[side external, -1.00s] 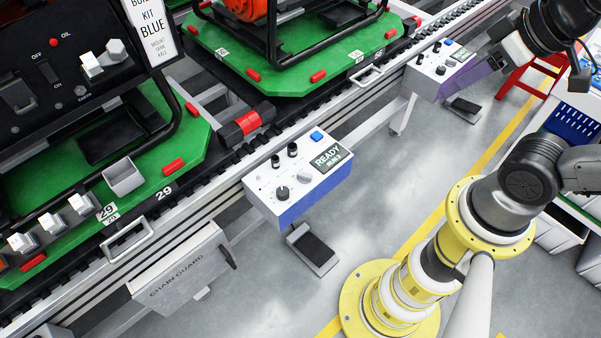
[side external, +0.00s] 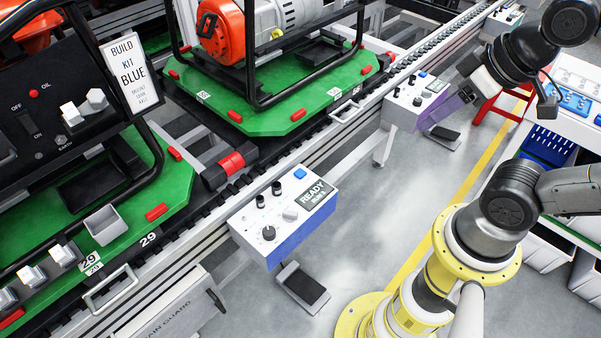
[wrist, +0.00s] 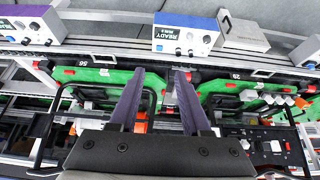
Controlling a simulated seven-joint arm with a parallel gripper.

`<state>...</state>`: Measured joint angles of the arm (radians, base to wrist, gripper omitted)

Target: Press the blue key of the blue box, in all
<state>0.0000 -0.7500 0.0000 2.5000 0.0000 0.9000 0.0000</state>
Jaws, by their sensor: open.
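The blue box (side external: 285,236) is a control box with a white top and blue side at the conveyor's edge. Its blue key (side external: 300,174) sits on the top's far edge, beside a display reading READY. Dark knobs and a pale knob share the top. In the wrist view the blue box (wrist: 187,20) appears upside down, beyond my fingertips. My gripper (wrist: 160,74) is open and empty, its two fingers apart and clear of the box. In the side view it hangs at the upper right, near the purple box; its fingertips are hard to make out there.
A similar purple box (side external: 437,112) with its own blue key stands farther along the conveyor. Green pallets (side external: 275,120) carry framed machines. A foot pedal (side external: 303,287) lies below the blue box. A grey chain guard (side external: 170,315) is at the lower left.

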